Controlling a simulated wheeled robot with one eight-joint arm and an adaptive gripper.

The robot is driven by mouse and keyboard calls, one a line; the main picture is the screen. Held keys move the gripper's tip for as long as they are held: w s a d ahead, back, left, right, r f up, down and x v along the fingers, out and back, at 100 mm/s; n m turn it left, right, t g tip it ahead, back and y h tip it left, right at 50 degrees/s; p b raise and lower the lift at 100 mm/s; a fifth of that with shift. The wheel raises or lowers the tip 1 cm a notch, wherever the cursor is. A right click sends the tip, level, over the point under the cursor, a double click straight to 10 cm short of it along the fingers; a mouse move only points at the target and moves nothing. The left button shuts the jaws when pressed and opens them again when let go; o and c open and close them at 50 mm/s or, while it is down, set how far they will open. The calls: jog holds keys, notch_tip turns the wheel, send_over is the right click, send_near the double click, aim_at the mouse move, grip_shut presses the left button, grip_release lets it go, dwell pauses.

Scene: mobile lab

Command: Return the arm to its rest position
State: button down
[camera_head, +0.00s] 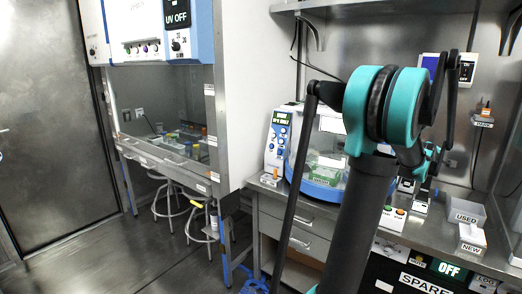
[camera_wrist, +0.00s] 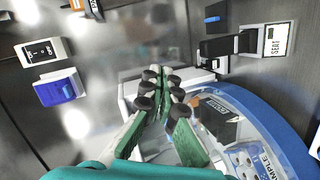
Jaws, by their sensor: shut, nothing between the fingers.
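My arm rises through the right half of the head view, with a large teal joint (camera_head: 385,105) high above the bench. In the wrist view my gripper (camera_wrist: 162,95) has its green-padded fingers with dark round tips close together, and nothing shows between them. Below and beyond the fingers is a rounded machine with a blue rim (camera_wrist: 275,120) and a clear lid. I cannot tell the gap between the fingers and that machine. In the head view my fingers are not clear, being partly behind my own arm.
A blue-rimmed benchtop machine (camera_head: 322,172) stands left of my arm on the steel bench. USED (camera_head: 467,212) and NEW (camera_head: 471,238) boxes sit at right. A shelf (camera_head: 345,5) is overhead. A glass-fronted cabinet (camera_head: 165,100) and stools (camera_head: 205,222) are at left. The floor before the door is clear.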

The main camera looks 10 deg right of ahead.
jog(key=w+a+f+y, duration=0.2)
jog(key=a+f+y, duration=0.15)
jog(key=a, duration=0.95)
jog(key=w+a+f+m+y, duration=0.15)
jog(key=a+f, duration=0.35)
jog(key=a, duration=0.7)
jog(key=w+a+f+y, duration=0.3)
jog(key=a+f, duration=0.1)
jog(key=a, duration=0.9)
jog(key=s+a+f+g+y, duration=0.1)
jog(key=s+a+f, duration=0.3)
jog(key=a, duration=0.5)
jog(key=s+a+f+g+y, duration=0.1)
jog(key=s+a+f+y, duration=0.1)
jog(key=s+a+f, duration=0.3)
jog(key=s+a+f+g+y, duration=0.1)
jog(key=s+a+f, duration=0.4)
jog(key=s+a, duration=0.5)
jog(key=a+m, duration=0.1)
jog(key=a, duration=0.2)
jog(key=shift+s+a+f+y, duration=0.2)
jog(key=shift+s+f+y, duration=0.05)
jog(key=shift+s+y, duration=0.1)
